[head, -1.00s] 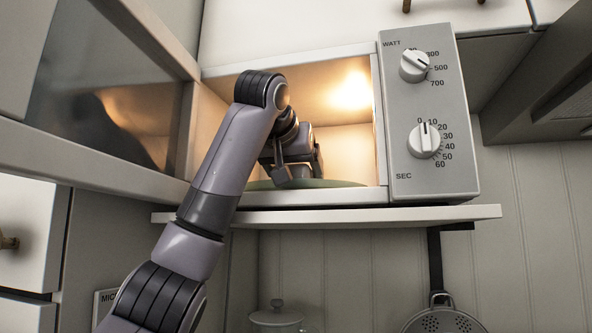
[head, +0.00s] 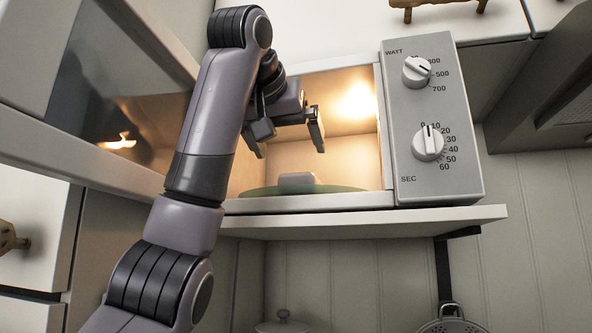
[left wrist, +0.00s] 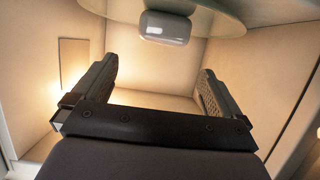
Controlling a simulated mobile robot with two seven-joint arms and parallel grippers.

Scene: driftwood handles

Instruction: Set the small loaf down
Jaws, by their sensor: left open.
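The small loaf (head: 297,181) is a pale, greyish rounded block. It rests on the greenish round plate (head: 345,189) inside the lit microwave. My left gripper (head: 289,147) is open and empty, above the loaf and apart from it, in the microwave's opening. In the left wrist view the loaf (left wrist: 165,27) lies on the plate (left wrist: 222,22) at the top, beyond the spread fingers (left wrist: 155,78). My right gripper is not in view.
The microwave's open door (head: 110,95) stands at the left, close to my left arm. The control panel (head: 432,120) with two knobs bounds the opening at the right. The microwave sits on a shelf (head: 400,219). A strainer (head: 452,325) hangs below.

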